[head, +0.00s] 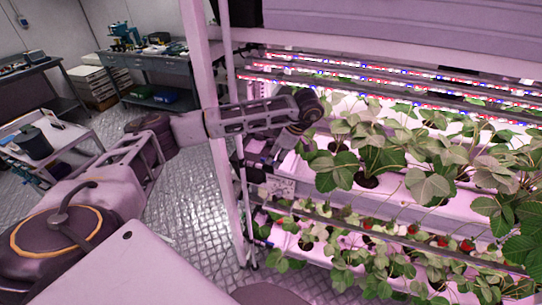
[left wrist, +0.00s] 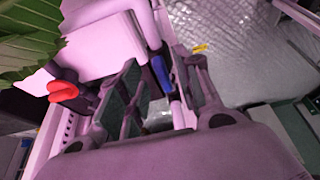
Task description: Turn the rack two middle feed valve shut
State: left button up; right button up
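In the left wrist view a blue lever-like handle (left wrist: 160,73) shows between the fingers of my left gripper (left wrist: 161,62). A red handle (left wrist: 63,90) sits to the left, outside the fingers. I cannot tell from any label which one is the middle feed valve. The fingers are spread apart; whether either touches the blue handle is unclear. In the head view my left gripper (head: 268,152) points down at the left end of the planted rack (head: 390,204), by the middle tier. The valves are too small or hidden there. My right gripper is out of view.
Strawberry plants (head: 365,160) overhang the rack tiers close to my left wrist. A pale upright post (head: 206,100) stands left of the rack end. A workbench (head: 150,62) and a white cart (head: 62,140) stand further left, with open metal floor between.

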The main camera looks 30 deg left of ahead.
pick_arm(q)
jog(key=shift+s+a+r, duration=0.1)
jog(key=shift+s+a, duration=0.15)
jog(key=shift+a, duration=0.6)
jog(key=shift+a+f+p, duration=0.15)
jog(key=shift+f+p, duration=0.4)
jog(key=shift+f, duration=0.05)
jog(key=shift+c, duration=0.4)
grip_shut()
